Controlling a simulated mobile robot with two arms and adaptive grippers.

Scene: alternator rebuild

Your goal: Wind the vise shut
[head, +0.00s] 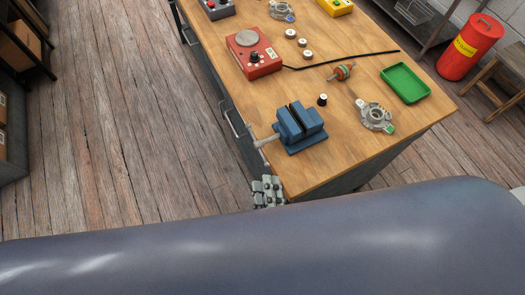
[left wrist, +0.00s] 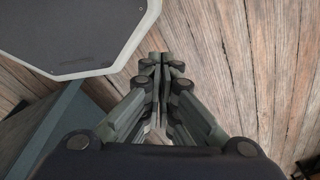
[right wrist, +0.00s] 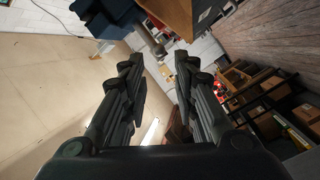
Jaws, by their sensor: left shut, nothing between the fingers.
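The blue vise (head: 301,130) sits at the near left edge of the wooden workbench (head: 345,142). A gap shows between its jaws. Its grey handle (head: 264,141) sticks out over the bench's left edge. My right gripper (head: 268,187) is just below the handle, by the bench's near corner, apart from it. In the right wrist view my right gripper (right wrist: 157,62) has its fingers spread with nothing between them. A blue piece, likely the vise (right wrist: 110,14), shows beyond at the upper left. My left gripper (left wrist: 161,60) is shut and empty above the wooden floor, away from the bench.
The floor left of the bench is clear.

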